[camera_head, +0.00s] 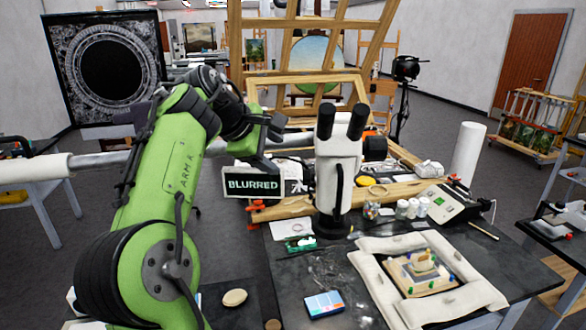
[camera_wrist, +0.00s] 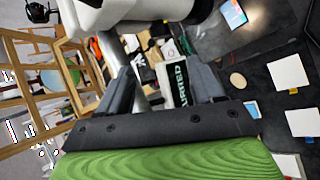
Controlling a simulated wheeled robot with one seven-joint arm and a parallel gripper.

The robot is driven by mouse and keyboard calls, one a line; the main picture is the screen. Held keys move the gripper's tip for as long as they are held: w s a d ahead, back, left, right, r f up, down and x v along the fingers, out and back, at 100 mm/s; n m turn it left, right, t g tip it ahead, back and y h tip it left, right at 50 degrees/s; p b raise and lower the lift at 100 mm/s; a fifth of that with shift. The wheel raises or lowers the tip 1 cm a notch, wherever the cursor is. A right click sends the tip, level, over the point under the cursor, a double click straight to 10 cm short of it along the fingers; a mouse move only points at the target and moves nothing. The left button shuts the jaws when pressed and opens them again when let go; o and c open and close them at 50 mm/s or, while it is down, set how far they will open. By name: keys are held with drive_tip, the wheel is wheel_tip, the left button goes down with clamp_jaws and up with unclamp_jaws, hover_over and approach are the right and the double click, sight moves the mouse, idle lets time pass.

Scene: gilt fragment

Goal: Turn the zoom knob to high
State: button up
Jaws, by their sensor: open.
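The white microscope (camera_head: 325,175) stands on the dark bench with two black eyepieces pointing up. Its white body also shows at the top of the wrist view (camera_wrist: 140,12). I cannot make out a zoom knob in either view. A sign reading "BLURRED" (camera_head: 252,183) is just left of the microscope, and it also shows between my fingers in the wrist view (camera_wrist: 183,85). My gripper (camera_head: 272,140) is raised to the left of the microscope, above the sign. In the wrist view my gripper (camera_wrist: 165,85) has its fingers spread apart, with nothing seen held.
A padded white frame (camera_head: 470,300) surrounds a small wooden piece (camera_head: 421,272) at the bench's right front. A tablet (camera_head: 324,304) lies at the front. A wooden easel (camera_head: 300,85) rises behind.

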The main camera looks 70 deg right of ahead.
sight(308, 177)
drive_tip(key=x, duration=1.4)
drive_tip(key=shift+a, duration=0.2)
drive_tip(key=shift+c, duration=0.3)
drive_tip(key=shift+f, duration=0.15)
drive_tip(key=c, duration=1)
